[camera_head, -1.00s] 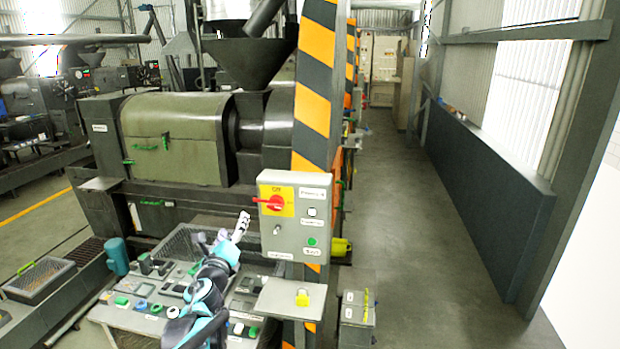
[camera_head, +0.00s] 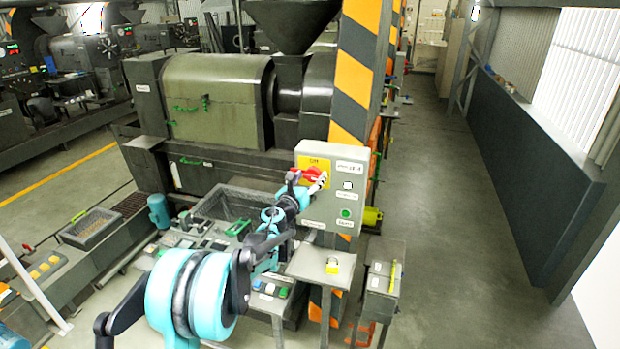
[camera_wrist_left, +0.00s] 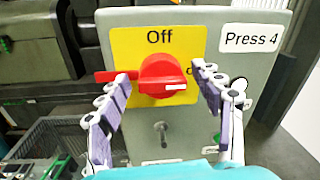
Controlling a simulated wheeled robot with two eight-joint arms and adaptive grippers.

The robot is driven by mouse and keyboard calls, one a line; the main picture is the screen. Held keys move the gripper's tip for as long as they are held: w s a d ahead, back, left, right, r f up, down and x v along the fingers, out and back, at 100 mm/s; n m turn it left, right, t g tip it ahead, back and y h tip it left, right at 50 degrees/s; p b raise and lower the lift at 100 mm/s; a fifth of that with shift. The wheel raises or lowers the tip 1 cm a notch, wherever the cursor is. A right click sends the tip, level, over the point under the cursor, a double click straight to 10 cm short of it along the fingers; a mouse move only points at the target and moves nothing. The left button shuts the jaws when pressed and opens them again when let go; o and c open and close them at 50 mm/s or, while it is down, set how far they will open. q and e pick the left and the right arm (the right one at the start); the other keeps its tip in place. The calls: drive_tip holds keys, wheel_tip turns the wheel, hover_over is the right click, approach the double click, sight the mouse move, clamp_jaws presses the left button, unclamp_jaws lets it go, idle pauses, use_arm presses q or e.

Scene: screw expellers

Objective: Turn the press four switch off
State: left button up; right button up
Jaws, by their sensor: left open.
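The press four switch is a red rotary handle (camera_wrist_left: 163,76) on a yellow plate marked "Off" (camera_wrist_left: 160,40), on a grey control box (camera_head: 343,205). A label reading "Press 4" (camera_wrist_left: 252,38) is beside the plate. In the head view the red handle (camera_head: 312,174) is partly covered by my left gripper (camera_head: 318,184). In the left wrist view my left gripper (camera_wrist_left: 163,92) is open, with one finger on each side of the red knob. I cannot tell whether the fingers touch it. My right gripper is not in view.
A metal toggle (camera_wrist_left: 162,130) sits below the plate. The box also carries a green button (camera_head: 346,213) and a white one. A small shelf (camera_head: 318,268) with a yellow padlock (camera_head: 332,265) stands below. A striped post (camera_head: 357,75) rises behind the box. The aisle floor at right is clear.

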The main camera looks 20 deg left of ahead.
use_arm(q)
drive_tip(key=c, duration=1.1)
drive_tip(key=shift+c, duration=0.2)
drive_tip(key=shift+n, duration=0.3)
drive_tip(key=n+b, duration=0.2)
drive_tip(key=n, duration=0.1)
drive_tip(key=shift+f, duration=0.15)
drive_tip(key=n, duration=0.2)
drive_tip(key=n+b, duration=0.1)
drive_tip(key=n, duration=0.2)
drive_tip(key=shift+t+y+b, duration=0.3)
drive_tip(key=shift+t, duration=0.1)
drive_tip(key=n+b, duration=0.1)
drive_tip(key=n, duration=0.4)
drive_tip(key=shift+f, duration=0.1)
drive_tip(key=n+y+b, duration=0.1)
drive_tip(key=n, duration=0.4)
drive_tip(key=shift+s+f+n, duration=0.1)
drive_tip(key=shift+n, duration=0.2)
